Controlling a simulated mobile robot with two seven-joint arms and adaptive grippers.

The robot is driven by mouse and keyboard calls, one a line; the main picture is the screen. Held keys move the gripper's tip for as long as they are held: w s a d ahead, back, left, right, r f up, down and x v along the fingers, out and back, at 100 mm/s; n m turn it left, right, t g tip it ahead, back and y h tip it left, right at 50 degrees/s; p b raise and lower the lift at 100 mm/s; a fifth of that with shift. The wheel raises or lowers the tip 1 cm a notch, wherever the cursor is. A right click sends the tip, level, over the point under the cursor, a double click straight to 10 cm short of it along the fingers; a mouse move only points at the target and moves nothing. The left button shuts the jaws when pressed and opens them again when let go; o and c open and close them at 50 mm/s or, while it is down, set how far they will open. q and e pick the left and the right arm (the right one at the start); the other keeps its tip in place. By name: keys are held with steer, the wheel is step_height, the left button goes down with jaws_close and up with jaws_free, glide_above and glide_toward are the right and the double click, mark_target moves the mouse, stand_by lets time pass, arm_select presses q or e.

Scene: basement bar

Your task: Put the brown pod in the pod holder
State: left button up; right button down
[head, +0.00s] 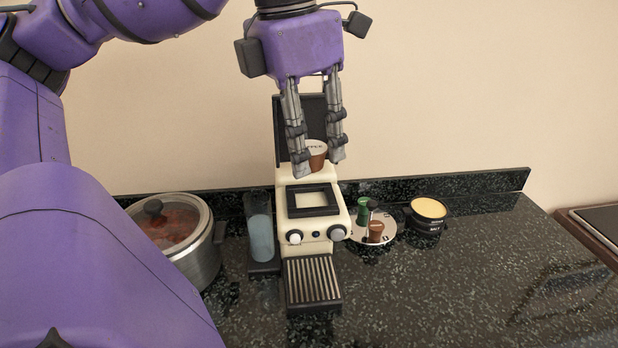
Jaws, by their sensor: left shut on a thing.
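A brown pod (317,158) with a pale, lettered lid is between the fingers of my left gripper (319,168). The gripper points down and is shut on the pod, holding it above the back of the cream coffee machine (318,236). The machine's dark lid (302,112) stands up behind the fingers, partly hidden by them. A round pale pod holder (361,237) sits on the counter just right of the machine. It carries a green pod (363,212) and another brown pod (376,231). My right gripper is out of view.
A steel pot (197,264) with a glass lid stands left of the machine, beside a bluish container (260,236). A dark pot with yellowish contents (429,208) is right of the holder. The dark speckled counter (475,285) is clear at the right front.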

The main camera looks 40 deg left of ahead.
arm_select(q)
steer(key=w+a+f, duration=0.2)
steer(key=f, duration=0.1)
steer(key=w+a+f, duration=0.1)
steer(key=w+f, duration=0.1)
steer(key=f, duration=0.1)
steer(key=w+a+f, duration=0.2)
steer(key=f, duration=0.2)
steer(key=shift+a, duration=0.3)
steer(key=shift+f, duration=0.2)
steer(key=shift+f, duration=0.6)
steer(key=o, duration=0.8)
steer(key=r, duration=0.4)
steer(key=s+r, duration=0.1)
steer(key=r, duration=0.8)
steer(key=shift+s+a, duration=0.2)
steer(key=shift+s, duration=0.2)
